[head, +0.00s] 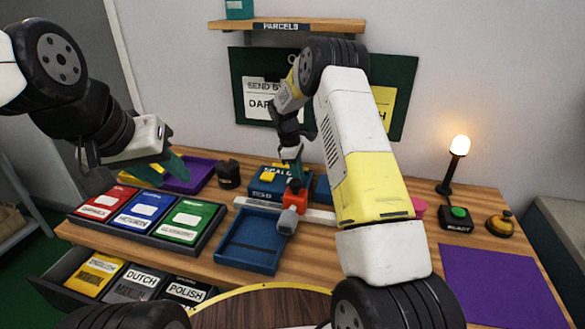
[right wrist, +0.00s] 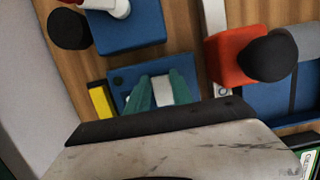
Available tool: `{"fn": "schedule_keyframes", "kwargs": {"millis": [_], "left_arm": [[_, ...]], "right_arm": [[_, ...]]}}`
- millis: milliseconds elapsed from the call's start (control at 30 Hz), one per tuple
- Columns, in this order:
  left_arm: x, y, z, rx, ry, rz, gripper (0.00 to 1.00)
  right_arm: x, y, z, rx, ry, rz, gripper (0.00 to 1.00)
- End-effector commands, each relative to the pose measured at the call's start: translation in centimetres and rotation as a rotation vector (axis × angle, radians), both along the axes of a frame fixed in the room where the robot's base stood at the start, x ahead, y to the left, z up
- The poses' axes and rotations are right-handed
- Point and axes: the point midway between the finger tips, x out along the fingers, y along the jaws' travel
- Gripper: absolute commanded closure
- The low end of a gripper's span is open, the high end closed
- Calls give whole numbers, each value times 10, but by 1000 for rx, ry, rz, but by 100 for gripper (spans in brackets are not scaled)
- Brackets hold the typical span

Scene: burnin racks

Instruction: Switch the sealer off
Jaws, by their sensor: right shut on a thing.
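No label that I can read names the sealer. A red block with a grey knob (head: 288,221) sits on a pale bar at mid-table; the block (right wrist: 236,55) also shows in the right wrist view. My right gripper (head: 292,170) is just behind it. In the right wrist view its teal fingers (right wrist: 163,92) are shut on a small white thing (right wrist: 163,88), over a blue unit (right wrist: 122,82) with a dark dot. Whether the white thing belongs to that unit, I cannot tell. My left gripper (head: 172,160) is open and empty above the purple tray.
A lit lamp (head: 460,146) stands at the right, beside a box with a green button (head: 459,212) and a yellow-topped bell (head: 500,224). A blue tray (head: 222,247) lies in front of the red block. A purple mat (head: 500,285) is clear.

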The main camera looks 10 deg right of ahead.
Motion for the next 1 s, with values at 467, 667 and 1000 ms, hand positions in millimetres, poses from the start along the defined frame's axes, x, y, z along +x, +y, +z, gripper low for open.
{"fn": "schedule_keyframes", "kwargs": {"millis": [467,667,1000], "left_arm": [[0,0,0,0,0,0,64],[0,0,0,0,0,0,64],[0,0,0,0,0,0,64]], "right_arm": [[1,2,2,-78,30,-1,67],[1,2,2,-77,31,-2,51],[3,7,15,-76,29,1,51]]}}
